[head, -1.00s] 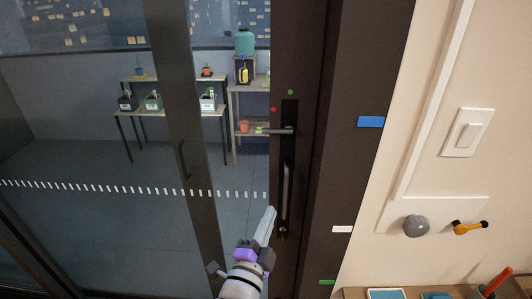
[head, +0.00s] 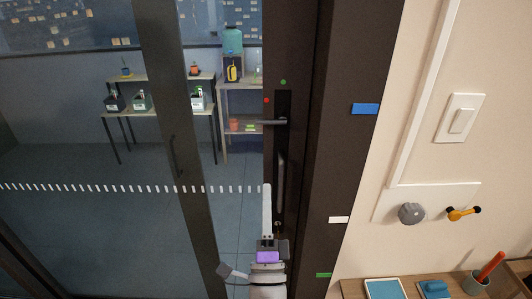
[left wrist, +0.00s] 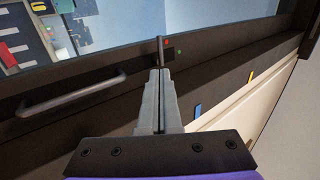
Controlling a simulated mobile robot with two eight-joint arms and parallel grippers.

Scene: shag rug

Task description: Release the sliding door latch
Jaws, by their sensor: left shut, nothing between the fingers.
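The sliding door's dark frame (head: 298,60) carries a black plate with a lever latch (head: 268,122) pointing left. A red dot (head: 266,100) and a green dot (head: 282,82) sit above it. A vertical pull handle (head: 281,180) is below. My left gripper (head: 266,188) is shut and empty, pointing up, its tips left of the pull handle and below the lever in the picture. In the left wrist view the closed fingertips (left wrist: 157,72) point toward the lever (left wrist: 159,50); contact cannot be told. The pull handle (left wrist: 70,98) lies left. My right gripper is not in view.
A light switch (head: 461,120), a grey knob (head: 411,213) and an orange-yellow handle (head: 463,213) are on the right wall. Trays and a cup (head: 478,284) stand on a shelf at lower right. Shelves with plants show behind the glass.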

